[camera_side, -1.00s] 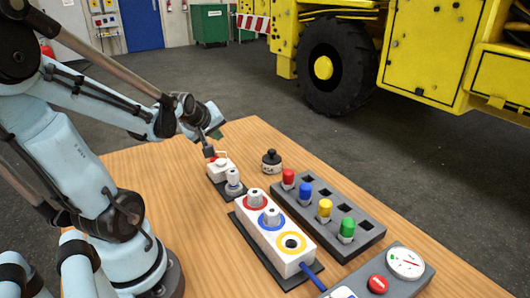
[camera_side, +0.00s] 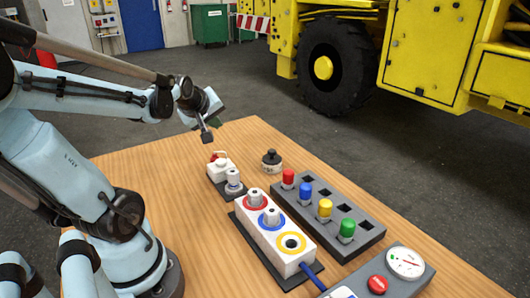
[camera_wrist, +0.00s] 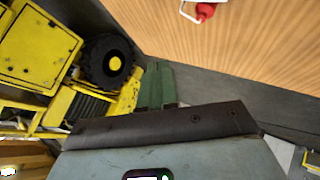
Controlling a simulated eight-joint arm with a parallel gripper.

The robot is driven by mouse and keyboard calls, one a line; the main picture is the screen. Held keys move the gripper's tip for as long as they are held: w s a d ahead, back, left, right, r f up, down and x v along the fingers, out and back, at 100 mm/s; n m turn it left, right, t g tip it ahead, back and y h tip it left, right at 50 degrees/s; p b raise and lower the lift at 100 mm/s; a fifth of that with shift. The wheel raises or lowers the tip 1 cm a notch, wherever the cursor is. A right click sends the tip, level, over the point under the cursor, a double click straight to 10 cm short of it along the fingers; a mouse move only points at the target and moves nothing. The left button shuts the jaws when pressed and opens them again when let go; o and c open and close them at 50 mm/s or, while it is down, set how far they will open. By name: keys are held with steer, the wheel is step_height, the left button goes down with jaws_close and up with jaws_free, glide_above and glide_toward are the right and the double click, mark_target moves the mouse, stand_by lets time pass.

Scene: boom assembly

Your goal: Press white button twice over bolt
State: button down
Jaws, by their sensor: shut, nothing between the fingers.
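A small white box with a rounded white top (camera_side: 220,167), which looks like the white button, sits on a dark plate on the wooden table. Beside it on the same plate stands a grey-white bolt-like cylinder (camera_side: 233,183). A small red part (camera_side: 217,156) shows at the box's back edge; a red part with a white loop (camera_wrist: 203,11) shows at the top of the wrist view. My gripper (camera_side: 206,136) is shut and empty, raised above and behind the white box, touching nothing. Its green fingers (camera_wrist: 155,86) show in the wrist view, where the button is not seen.
A black-topped knob (camera_side: 271,161) stands to the right. A white block (camera_side: 270,232) with ringed sockets, a grey rack (camera_side: 325,215) with coloured plugs, and a panel with a gauge (camera_side: 405,263) and red button (camera_side: 377,284) fill the table's front right. The left table area is clear.

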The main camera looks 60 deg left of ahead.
mark_target(218, 163)
steer(key=shift+f, duration=4.25)
steer(key=shift+f, duration=0.1)
steer(key=shift+f, duration=0.35)
steer(key=shift+f, duration=0.45)
steer(key=shift+r, duration=0.9)
steer(key=shift+r, duration=2.5)
